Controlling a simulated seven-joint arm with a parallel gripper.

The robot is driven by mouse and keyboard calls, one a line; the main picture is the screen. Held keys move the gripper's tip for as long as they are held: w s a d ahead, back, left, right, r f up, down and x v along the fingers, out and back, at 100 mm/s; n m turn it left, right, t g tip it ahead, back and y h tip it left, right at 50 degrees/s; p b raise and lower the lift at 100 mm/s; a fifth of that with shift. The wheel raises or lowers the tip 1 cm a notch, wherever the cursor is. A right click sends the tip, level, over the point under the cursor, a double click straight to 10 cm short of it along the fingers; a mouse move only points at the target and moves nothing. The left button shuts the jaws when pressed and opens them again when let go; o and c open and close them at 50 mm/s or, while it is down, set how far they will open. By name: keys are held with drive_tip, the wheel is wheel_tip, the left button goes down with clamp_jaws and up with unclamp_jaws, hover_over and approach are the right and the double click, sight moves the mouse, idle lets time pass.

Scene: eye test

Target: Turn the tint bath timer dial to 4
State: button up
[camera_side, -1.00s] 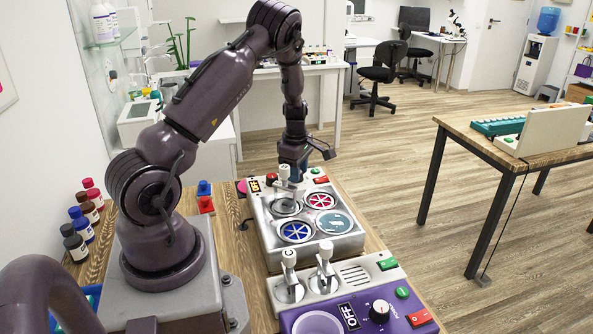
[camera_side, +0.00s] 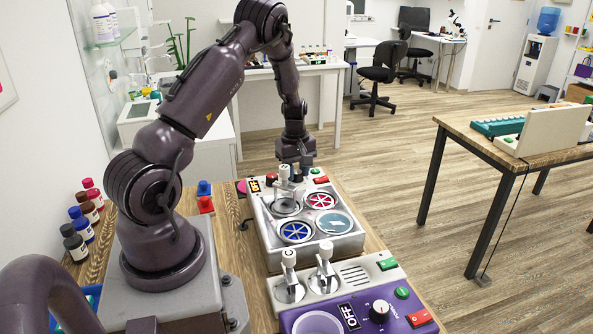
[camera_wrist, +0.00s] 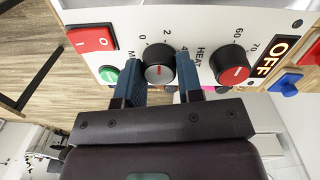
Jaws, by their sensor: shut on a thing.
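In the wrist view, a black timer dial (camera_wrist: 158,54) with a silver face and a red mark sits on a white panel. The numbers 0, 2 and 4 show around it. I cannot tell which number the mark points to. The blue fingers of my gripper (camera_wrist: 160,84) are shut on the dial, one finger at each side. In the side view, my gripper (camera_side: 296,174) is at the far edge of the white bath unit (camera_side: 338,243), which has several round wells. The timer dial cannot be made out there.
A black heat dial (camera_wrist: 232,65) and an OFF display (camera_wrist: 271,56) are right of the timer dial. A red switch (camera_wrist: 91,40) and a green button (camera_wrist: 108,74) are left of it. Levers (camera_side: 324,266) and a purple unit (camera_side: 370,322) stand nearer the side camera.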

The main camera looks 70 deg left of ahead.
drive_tip(key=shift+m, duration=0.6)
drive_tip(key=o, duration=0.9)
drive_tip(key=shift+r, duration=0.15)
drive_tip(key=r, duration=1.2)
drive_tip(key=shift+s+r, duration=0.2)
drive_tip(key=shift+r, duration=0.2)
